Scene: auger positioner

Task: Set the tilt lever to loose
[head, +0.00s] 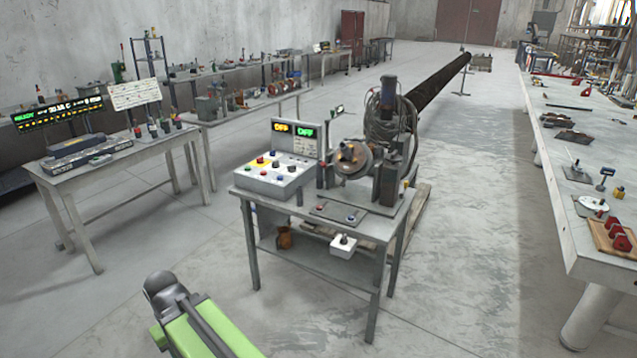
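The positioner table (300,246) stands ahead of me in the middle of the view. On it are a control box (274,178) with several coloured buttons, a round metal faceplate (352,160) and a flat dark plate (338,213) with small knobs at the front edge. A small lever-like rod (335,113) sticks up behind the faceplate. I cannot tell which part is the tilt lever or how it is set. My green arm shows at the bottom left, apart from the table. My gripper's fingers do not show.
A long dark auger or pipe (440,80) runs back from the machine. A small white box (343,246) sits on the lower shelf. A side table (100,160) stands left, a long workbench (560,210) right. Floor in front is clear.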

